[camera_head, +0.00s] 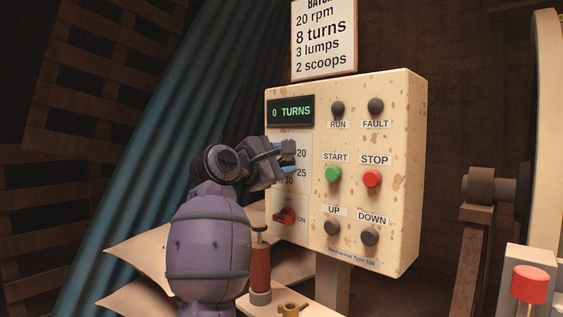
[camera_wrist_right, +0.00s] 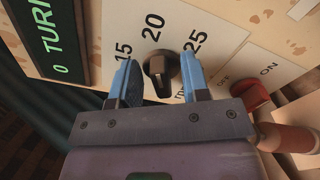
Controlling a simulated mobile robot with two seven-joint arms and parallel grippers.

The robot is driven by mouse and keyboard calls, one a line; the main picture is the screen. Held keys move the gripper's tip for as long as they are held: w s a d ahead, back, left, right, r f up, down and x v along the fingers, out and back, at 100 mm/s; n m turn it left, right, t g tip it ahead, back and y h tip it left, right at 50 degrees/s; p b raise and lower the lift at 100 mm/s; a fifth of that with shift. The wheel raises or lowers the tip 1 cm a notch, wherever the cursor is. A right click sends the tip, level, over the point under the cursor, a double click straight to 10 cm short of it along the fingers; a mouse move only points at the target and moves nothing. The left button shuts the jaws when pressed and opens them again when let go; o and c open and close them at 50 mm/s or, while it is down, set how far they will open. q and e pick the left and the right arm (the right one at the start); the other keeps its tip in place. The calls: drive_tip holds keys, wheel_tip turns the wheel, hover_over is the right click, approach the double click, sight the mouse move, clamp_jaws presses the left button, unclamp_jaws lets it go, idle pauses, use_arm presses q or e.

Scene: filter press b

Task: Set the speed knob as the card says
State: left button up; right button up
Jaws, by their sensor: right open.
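The card (camera_head: 324,40) above the panel reads 20 rpm, 8 turns, 3 lumps and 2 scoops. The dark speed knob (camera_wrist_right: 160,72) shows in the wrist view among the marks 15, 20, 25 and a partly hidden one. Where its pointer aims is hard to tell. My right gripper (camera_head: 287,160) is open at the panel's left part and hides the knob in the head view. In the wrist view its blue fingers (camera_wrist_right: 158,82) stand either side of the knob, the right one closer to it. My left gripper is not in view.
The control panel (camera_head: 398,215) has a display (camera_head: 291,112) reading 0 TURNS. It also bears a green START button (camera_head: 333,174), a red STOP button (camera_head: 372,179), and UP and DOWN buttons. A red switch (camera_head: 284,216) sits below the knob. A red-handled tool (camera_head: 261,268) stands close by.

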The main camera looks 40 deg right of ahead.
drive_tip(key=a, duration=1)
drive_tip(key=shift+s+a, duration=0.35)
drive_tip(key=shift+s, duration=0.1)
